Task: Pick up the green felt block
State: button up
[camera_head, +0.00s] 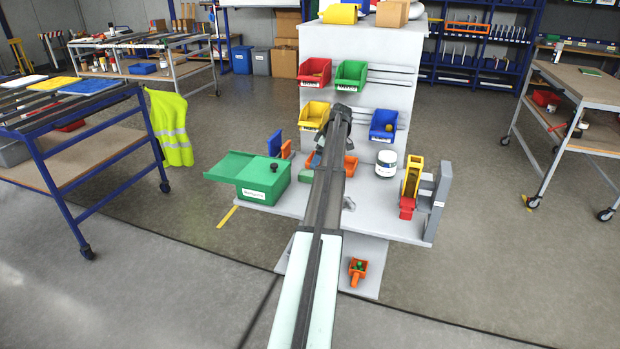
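A small green block (305,176), which looks like the green felt block, lies on the grey work surface (395,220) just left of my arm. My arm reaches from the bottom of the view across the middle of the bench and hides part of what lies behind it. My gripper (320,143) is at the arm's far end, above and slightly beyond the green block and apparently apart from it. Its fingers are small and mostly hidden, so I cannot tell whether they are open.
A green box (264,186) with an open lid stands to the left. Blue (274,143) and orange (350,166) pieces are close by. A white tub (386,163) and a yellow-and-red holder (411,188) stand right. Coloured bins (384,124) hang on the grey panel behind.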

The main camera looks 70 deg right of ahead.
aim_at(311, 173)
jog(key=shift+x, duration=4.4)
jog(key=shift+s, duration=0.15)
jog(key=shift+c, duration=0.2)
jog(key=c, duration=1)
jog(key=shift+r, duration=0.1)
jog(key=shift+s+a+r, duration=0.1)
jog(key=shift+s+r, duration=0.05)
jog(key=shift+r, duration=0.1)
notch_tip(311, 173, up, 7)
jog(key=shift+f, duration=0.15)
jog(key=s+a, duration=0.4)
jog(key=s, duration=0.4)
jog(key=s+a, duration=0.5)
jog(key=s, duration=0.4)
jog(key=shift+s+f, duration=0.2)
